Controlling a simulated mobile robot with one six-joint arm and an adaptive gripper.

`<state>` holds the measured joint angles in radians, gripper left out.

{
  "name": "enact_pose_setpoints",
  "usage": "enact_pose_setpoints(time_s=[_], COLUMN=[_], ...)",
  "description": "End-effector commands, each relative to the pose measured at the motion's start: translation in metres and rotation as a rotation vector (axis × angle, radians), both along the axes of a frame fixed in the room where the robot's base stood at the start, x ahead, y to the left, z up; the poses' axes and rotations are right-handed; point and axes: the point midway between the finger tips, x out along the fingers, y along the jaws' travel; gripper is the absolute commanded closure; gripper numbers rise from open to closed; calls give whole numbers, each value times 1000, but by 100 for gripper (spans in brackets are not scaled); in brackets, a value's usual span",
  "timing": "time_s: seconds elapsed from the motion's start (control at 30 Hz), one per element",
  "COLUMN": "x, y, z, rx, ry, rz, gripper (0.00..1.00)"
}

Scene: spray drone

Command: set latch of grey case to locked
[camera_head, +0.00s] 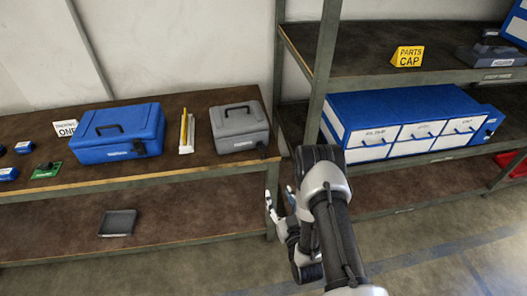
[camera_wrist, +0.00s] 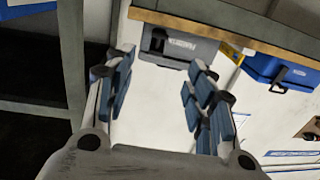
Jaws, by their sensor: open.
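The grey case (camera_head: 240,130) stands closed near the right end of the wooden bench, with a handle on its lid. Its dark latch (camera_head: 262,149) is at the right of its front side; its setting is too small to tell. In the wrist view, which looks turned over, the case (camera_wrist: 187,58) is at top centre, with the dark latch (camera_wrist: 157,40) beside a white label. My gripper (camera_head: 279,194) is open and empty, in front of and below the bench's right end, apart from the case. Its spread fingers also show in the wrist view (camera_wrist: 160,68).
A blue case (camera_head: 112,133) and a yellow-and-white upright item (camera_head: 187,132) stand left of the grey case. A rack post (camera_head: 322,70) and a blue-and-white drawer unit (camera_head: 400,125) are to the right. A dark tray (camera_head: 118,223) lies on the lower shelf.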

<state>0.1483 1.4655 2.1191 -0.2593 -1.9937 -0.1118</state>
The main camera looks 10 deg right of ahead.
Motion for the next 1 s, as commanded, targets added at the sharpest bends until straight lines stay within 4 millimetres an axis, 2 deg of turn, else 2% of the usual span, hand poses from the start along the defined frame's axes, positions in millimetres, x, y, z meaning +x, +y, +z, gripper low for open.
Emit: enact_pose_setpoints(time_s=[0.17,0.7,0.8,1.0], x=[10,123,141,165], y=[1,11,12,15], z=[-1,-2,-2,-2], rx=[1,2,2,3], ry=[-13,-12,-12,-9], rz=[0,0,-1,-1], gripper=[50,50,50,50])
